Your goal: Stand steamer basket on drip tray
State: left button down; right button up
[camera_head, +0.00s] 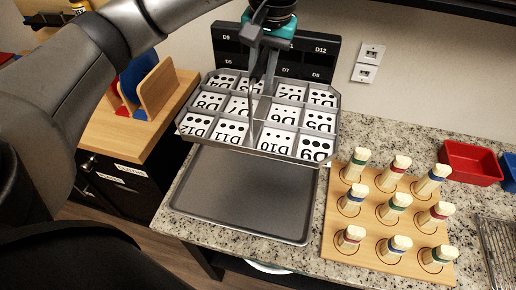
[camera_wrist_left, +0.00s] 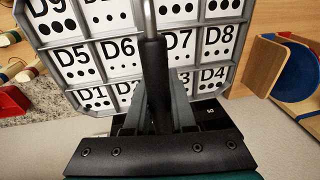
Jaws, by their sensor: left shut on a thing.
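The steamer basket (camera_head: 327,128) shows as a grey, octagonal, compartmented carrier with white cards marked D1 to D12 and a central upright handle. It also fills the top of the left wrist view (camera_wrist_left: 95,45). My left gripper (camera_head: 260,76) is shut on its handle from above; in the left wrist view the fingers (camera_wrist_left: 156,95) close around the dark grip. The basket appears tilted in the head view, above the back part of the drip tray (camera_head: 245,195). The drip tray is a flat grey rimmed tray on the granite counter; its front is bare and its back is hidden.
A wooden board (camera_head: 372,232) with several coloured-band pegs stands close right of the drip tray. A red bin (camera_head: 470,163) and a wire rack (camera_head: 498,245) are farther right. A black labelled panel (camera_head: 228,48) stands behind. A wooden holder (camera_head: 155,90) is at left.

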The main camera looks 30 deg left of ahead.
aim_at(266, 110)
pick_arm(q)
notch_tip(266, 110, down, 18)
jog(key=shift+r, duration=0.2)
dwell(0.4)
jog(key=shift+f, duration=0.15)
jog(key=c, duration=0.8)
grip_release()
jog(key=shift+o, duration=0.2)
jog(key=r, duration=0.4)
jog(key=d+r, duration=0.1)
jog(key=r, duration=0.3)
jog(key=d+r, duration=0.1)
jog(key=r, duration=0.3)
jog(key=shift+s, duration=0.4)
